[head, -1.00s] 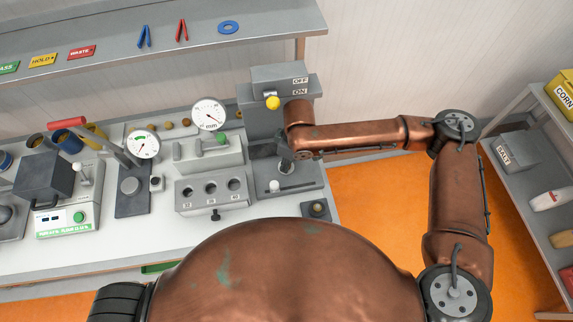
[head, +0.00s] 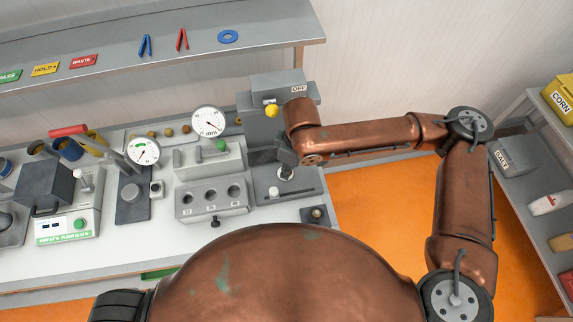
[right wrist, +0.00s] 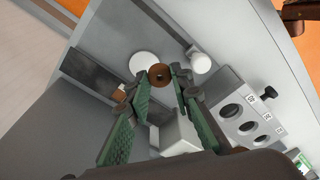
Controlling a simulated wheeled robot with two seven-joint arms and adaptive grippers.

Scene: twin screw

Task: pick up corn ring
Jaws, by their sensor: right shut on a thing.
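In the right wrist view a small brown ring (right wrist: 159,76) with a dark hole sits between the tips of my right gripper (right wrist: 155,84). The gripper is shut on it. Behind the ring is a round white disc (right wrist: 144,64) on the grey station; I cannot tell how large the gap is. In the head view my right gripper (head: 285,165) points down over the same station, and the ring cannot be made out there. My left gripper is not in view.
A white knob (right wrist: 201,64) stands close to the gripper. A grey block with several holes (head: 212,199), two dial gauges (head: 207,122) and a switch box with a yellow knob (head: 271,111) are nearby. A shelf with a yellow CORN bin (head: 562,98) is at the right.

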